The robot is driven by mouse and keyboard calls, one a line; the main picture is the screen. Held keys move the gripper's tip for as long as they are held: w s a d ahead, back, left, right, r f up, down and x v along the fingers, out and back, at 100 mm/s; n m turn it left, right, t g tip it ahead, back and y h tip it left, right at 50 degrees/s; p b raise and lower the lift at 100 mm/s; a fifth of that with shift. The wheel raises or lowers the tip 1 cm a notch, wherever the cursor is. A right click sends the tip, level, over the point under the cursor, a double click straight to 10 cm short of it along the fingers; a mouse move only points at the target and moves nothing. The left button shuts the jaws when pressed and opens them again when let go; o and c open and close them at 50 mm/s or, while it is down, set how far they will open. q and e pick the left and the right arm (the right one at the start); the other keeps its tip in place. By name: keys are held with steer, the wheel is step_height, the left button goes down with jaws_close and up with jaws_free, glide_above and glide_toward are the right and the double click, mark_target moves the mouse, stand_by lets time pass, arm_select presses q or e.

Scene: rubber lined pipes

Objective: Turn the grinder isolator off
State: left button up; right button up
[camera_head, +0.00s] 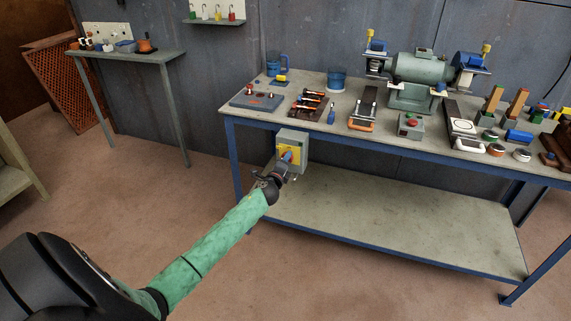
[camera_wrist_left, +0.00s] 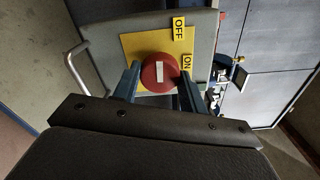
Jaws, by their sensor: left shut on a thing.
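The grinder isolator (camera_head: 299,138) is a grey box with a yellow plate, fixed at the front left of the workbench. In the left wrist view its yellow plate (camera_wrist_left: 130,45) carries a round red knob (camera_wrist_left: 149,73) with a white bar. The bar stands almost upright in that view. The OFF label (camera_wrist_left: 179,28) is at the plate's upper right and the ON label (camera_wrist_left: 187,62) is right of the knob. My left gripper (camera_head: 287,160) is at the isolator's front, its two fingers (camera_wrist_left: 159,77) shut on the knob's sides. My right gripper is out of view.
A side table (camera_head: 130,57) stands at the back left. The floor (camera_head: 110,185) left of the workbench is clear.

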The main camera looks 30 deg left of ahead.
arm_select(q)
steer(key=shift+n, duration=0.5)
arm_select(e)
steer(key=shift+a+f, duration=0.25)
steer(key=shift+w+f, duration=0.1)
arm_select(q)
steer(key=o, duration=1)
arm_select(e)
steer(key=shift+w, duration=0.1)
arm_select(q)
steer(key=shift+b+v, duration=0.7)
steer(key=shift+v, duration=3.25)
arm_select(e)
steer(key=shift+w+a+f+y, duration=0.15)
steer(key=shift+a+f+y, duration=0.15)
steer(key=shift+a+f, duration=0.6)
arm_select(q)
steer(key=shift+a, duration=0.1)
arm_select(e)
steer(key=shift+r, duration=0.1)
